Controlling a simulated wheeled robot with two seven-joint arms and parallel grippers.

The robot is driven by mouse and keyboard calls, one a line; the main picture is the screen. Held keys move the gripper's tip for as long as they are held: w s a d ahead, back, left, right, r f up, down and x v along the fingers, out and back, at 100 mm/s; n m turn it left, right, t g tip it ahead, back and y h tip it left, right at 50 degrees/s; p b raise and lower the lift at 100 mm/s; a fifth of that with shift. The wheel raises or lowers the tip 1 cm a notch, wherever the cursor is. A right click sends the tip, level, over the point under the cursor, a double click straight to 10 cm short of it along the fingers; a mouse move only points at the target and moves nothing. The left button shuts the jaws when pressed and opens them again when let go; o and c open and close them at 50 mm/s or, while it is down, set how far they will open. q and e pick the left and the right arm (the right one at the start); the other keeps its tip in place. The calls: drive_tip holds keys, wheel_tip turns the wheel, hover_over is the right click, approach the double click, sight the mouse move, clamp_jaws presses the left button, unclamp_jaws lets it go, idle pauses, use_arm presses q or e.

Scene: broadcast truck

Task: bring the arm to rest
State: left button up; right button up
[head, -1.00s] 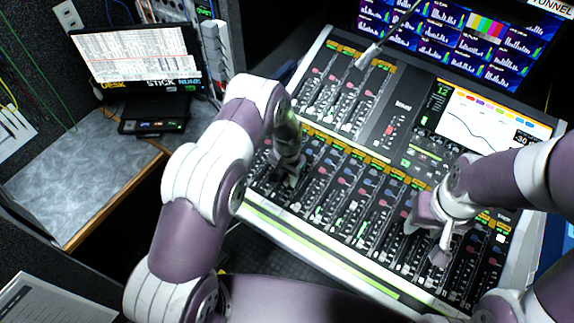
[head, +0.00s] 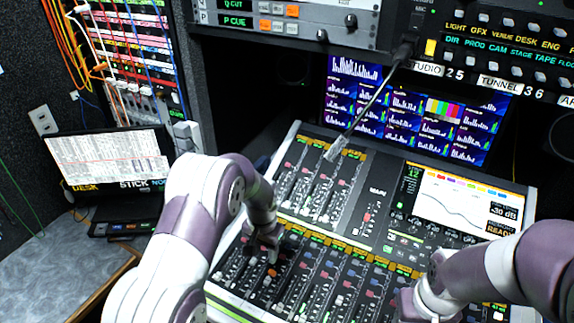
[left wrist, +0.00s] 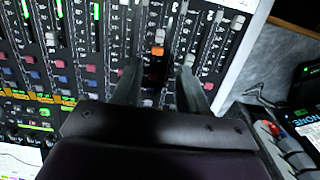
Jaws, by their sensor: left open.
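The mixing console (head: 300,131) fills the middle of the head view, with rows of faders and coloured knobs. My left gripper (head: 266,252) is over the console's left part, its jaws apart and pointing down. An orange fader cap (head: 272,271) shows just below it. In the left wrist view my left gripper (left wrist: 160,88) has its two fingers apart, and the orange cap (left wrist: 158,50) shows beyond the gap between them. Nothing is held. My right gripper (head: 408,303) is low over the console, partly cut off by the bottom edge, and its jaws are not clear.
A gooseneck microphone (head: 372,103) reaches down over the console. Behind are a monitor wall (head: 375,115) and a labelled button panel (head: 505,45). At left, a screen (head: 110,160) stands on a grey desk (head: 45,255), below a patch panel with cables (head: 130,60).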

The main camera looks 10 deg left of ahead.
use_arm(q)
drive_tip(key=s+a+r+n, duration=0.1)
drive_tip(key=s+r, duration=0.2)
drive_tip(key=s, duration=0.4)
drive_tip(key=s+a+r+n+t, duration=0.1)
drive_tip(key=s+a+r, duration=0.1)
drive_tip(key=s+r, duration=0.2)
drive_tip(key=s+a+r+n, duration=0.1)
drive_tip(key=s+r, duration=0.3)
drive_tip(key=s, duration=0.6)
drive_tip(key=shift+a+r+n, duration=0.15)
drive_tip(key=shift+a+n, duration=0.25)
